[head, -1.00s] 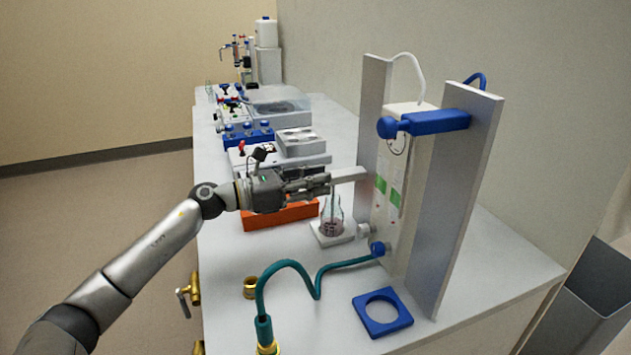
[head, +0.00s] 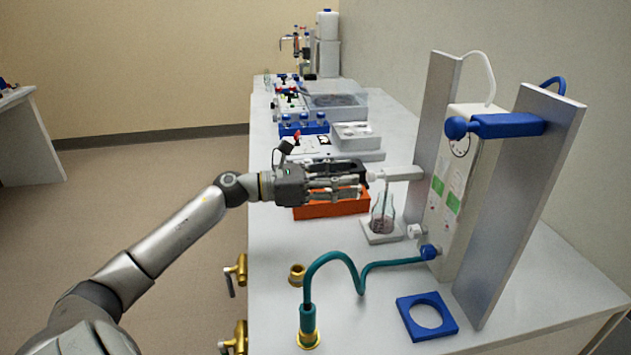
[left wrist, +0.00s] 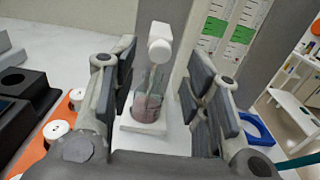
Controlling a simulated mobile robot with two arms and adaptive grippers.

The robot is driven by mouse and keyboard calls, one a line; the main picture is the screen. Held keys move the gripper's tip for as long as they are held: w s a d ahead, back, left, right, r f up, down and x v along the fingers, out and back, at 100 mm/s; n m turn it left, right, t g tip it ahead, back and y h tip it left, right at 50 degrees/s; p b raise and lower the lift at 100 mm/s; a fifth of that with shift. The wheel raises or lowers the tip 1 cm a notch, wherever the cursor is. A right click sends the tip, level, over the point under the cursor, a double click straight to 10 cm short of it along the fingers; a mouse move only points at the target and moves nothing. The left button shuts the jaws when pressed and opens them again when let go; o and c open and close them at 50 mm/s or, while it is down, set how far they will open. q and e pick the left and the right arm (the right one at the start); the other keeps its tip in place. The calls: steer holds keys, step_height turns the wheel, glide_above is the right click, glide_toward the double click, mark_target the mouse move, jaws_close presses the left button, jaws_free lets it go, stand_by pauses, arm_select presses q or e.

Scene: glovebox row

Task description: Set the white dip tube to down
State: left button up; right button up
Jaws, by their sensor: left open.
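The white dip tube (head: 402,173) reaches out level from the tall panel unit, over a glass flask (head: 383,212) with dark pinkish liquid. A thin vertical part drops from it towards the flask; its lower end is hard to make out. In the left wrist view, the tube's white round end (left wrist: 160,46) stands above the flask (left wrist: 149,99). My left gripper (head: 366,181) is open and empty, just left of the tube's end. In the left wrist view, the gripper's fingers (left wrist: 159,92) spread on both sides of tube and flask, touching neither visibly. My right gripper is out of view.
The flask stands on a white base (head: 377,236). A teal hose (head: 358,273) and a blue ring holder (head: 447,322) are in front. Tall grey side plates (head: 520,190) flank the panel unit.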

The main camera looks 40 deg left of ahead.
arm_select(q)
steer(key=shift+v, duration=2.95)
steer(key=shift+a, duration=0.1)
